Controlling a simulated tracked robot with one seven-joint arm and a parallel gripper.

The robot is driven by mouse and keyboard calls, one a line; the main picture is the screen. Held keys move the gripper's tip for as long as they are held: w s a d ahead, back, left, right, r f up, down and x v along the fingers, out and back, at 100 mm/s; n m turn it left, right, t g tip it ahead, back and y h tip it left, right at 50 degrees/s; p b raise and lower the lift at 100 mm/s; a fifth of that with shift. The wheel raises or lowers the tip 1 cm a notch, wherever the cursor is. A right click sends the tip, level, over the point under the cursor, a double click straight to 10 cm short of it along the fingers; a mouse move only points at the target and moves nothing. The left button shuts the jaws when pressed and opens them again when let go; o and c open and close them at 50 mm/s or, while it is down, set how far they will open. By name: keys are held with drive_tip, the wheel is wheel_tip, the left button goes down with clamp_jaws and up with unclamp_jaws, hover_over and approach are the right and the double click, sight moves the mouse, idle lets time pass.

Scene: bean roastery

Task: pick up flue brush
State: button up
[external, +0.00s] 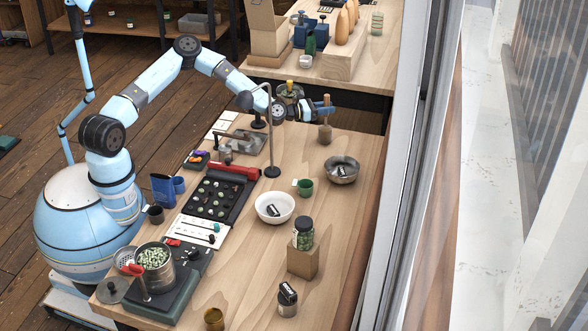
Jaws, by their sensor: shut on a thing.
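The flue brush (325,134) is a brown upright piece with a slim handle end showing above my gripper. It is at the far end of the wooden worktable. My gripper (325,111) reaches it from the left, with its blue fingers shut around the upper, narrower part. The part between the fingers is hidden. I cannot tell whether the brush's lower end touches the tabletop or hangs just above it.
A metal bowl (341,170), a green cup (305,187) and a white bowl (275,207) stand nearer on the table. A thin lamp-like stand (270,140) rises left of my gripper. Bare tabletop lies right of the bowls.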

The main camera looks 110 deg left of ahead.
clamp_jaws()
